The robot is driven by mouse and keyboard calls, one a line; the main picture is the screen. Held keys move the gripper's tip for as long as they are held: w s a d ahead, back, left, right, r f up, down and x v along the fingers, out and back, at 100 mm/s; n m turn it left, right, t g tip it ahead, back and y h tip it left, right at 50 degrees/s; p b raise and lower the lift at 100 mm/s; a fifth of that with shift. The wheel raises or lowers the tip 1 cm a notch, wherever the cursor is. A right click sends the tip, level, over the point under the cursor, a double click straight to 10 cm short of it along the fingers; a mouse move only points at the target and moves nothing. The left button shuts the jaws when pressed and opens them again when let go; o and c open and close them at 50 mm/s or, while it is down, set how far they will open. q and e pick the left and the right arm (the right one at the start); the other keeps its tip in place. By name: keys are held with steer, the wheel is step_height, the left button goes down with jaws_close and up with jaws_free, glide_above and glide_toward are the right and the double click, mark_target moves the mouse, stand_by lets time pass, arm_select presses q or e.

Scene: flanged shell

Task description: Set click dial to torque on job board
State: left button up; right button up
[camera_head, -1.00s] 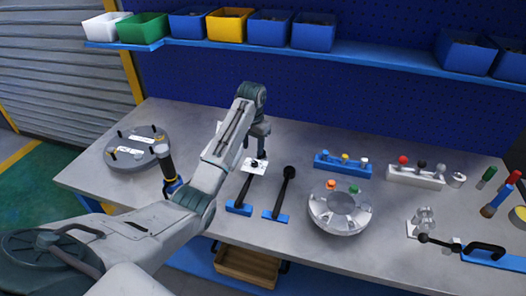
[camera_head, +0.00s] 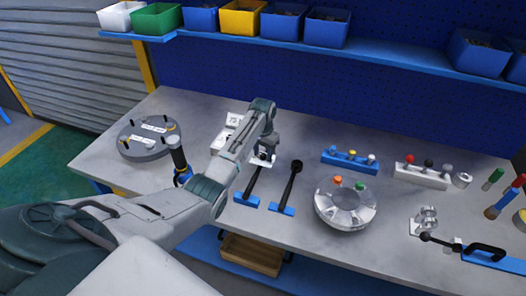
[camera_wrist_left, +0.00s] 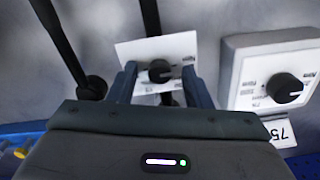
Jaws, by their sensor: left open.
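A black dial knob (camera_wrist_left: 160,70) sits on a small white plate (camera_wrist_left: 130,52) with printed marks. My left gripper (camera_wrist_left: 160,82) is open, with a finger on each side of this knob; contact cannot be told. In the head view my left gripper (camera_head: 264,152) is low over the white plate, and the knob is mostly hidden. To the right in the left wrist view, a second black knob (camera_wrist_left: 285,88) sits on a white box (camera_wrist_left: 237,70). A card reading 75 (camera_wrist_left: 281,130) is beside it and also shows in the head view (camera_head: 233,119). My right gripper is out of view.
Two black levers with blue bases (camera_head: 282,208) stand close to the gripper. A grey round plate (camera_head: 147,138) lies left, and a flanged metal shell (camera_head: 345,215) right. A shelf (camera_head: 390,60) of bins runs behind.

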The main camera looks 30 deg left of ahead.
arm_select(q)
steer(key=shift+f, duration=0.1)
steer(key=shift+c, duration=0.9)
jaws_close()
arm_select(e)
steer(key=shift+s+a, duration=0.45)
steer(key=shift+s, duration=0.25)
